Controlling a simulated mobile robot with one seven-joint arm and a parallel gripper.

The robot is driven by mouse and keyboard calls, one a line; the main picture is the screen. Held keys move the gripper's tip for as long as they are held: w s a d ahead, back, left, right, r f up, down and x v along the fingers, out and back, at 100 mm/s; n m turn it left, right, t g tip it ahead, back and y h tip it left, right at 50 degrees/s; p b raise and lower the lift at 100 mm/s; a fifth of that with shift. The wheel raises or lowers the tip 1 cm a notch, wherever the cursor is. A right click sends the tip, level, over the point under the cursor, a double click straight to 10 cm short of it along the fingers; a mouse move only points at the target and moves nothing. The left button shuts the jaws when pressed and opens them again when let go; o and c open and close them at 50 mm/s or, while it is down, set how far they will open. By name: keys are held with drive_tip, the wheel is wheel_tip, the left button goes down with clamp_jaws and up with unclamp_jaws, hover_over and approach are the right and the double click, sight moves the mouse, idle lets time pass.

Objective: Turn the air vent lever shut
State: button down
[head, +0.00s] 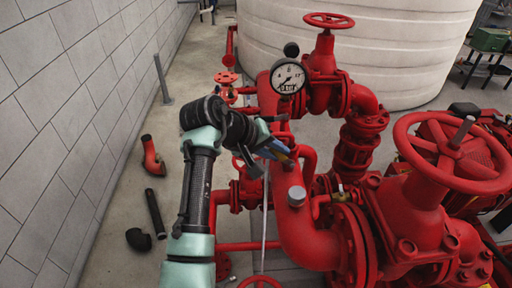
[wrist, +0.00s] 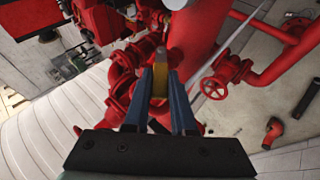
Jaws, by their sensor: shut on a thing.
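My gripper (head: 281,153) reaches in from the left, over the red pipework below the pressure gauge. In the wrist view, the two blue fingers of my gripper (wrist: 161,66) converge on a yellow piece, which looks like the air vent lever (wrist: 159,82). The fingers are shut on it, one on each side. In the head view, my wrist and fingers mostly hide the lever, and its turn angle cannot be told.
A pressure gauge (head: 288,78) stands just above my gripper. A large red handwheel (head: 451,150) is at right, with a smaller one (head: 328,20) at the top. The block wall (head: 70,90) is at left. Loose pipe pieces (head: 154,212) lie on the floor.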

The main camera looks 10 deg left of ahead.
drive_tip(key=f+n+t+h+b, duration=0.1)
drive_tip(key=h+b, duration=0.2)
drive_tip(key=b, duration=0.1)
drive_tip(key=a+f+n+t+h+b, duration=0.1)
drive_tip(key=f+h+b, duration=0.1)
drive_tip(key=b, duration=0.2)
drive_tip(key=a+f+n+t+h+b, duration=0.1)
drive_tip(key=f+h+b, duration=0.1)
drive_tip(key=h+b, duration=0.1)
drive_tip(key=shift+s+a+f+t+h+b, duration=0.2)
drive_tip(key=shift+s+a+t+h+b, duration=0.15)
drive_tip(key=shift+b, duration=0.35)
drive_tip(key=shift+w+d, duration=0.1)
drive_tip(key=c, duration=0.7)
unclamp_jaws()
drive_tip(key=shift+c, duration=0.2)
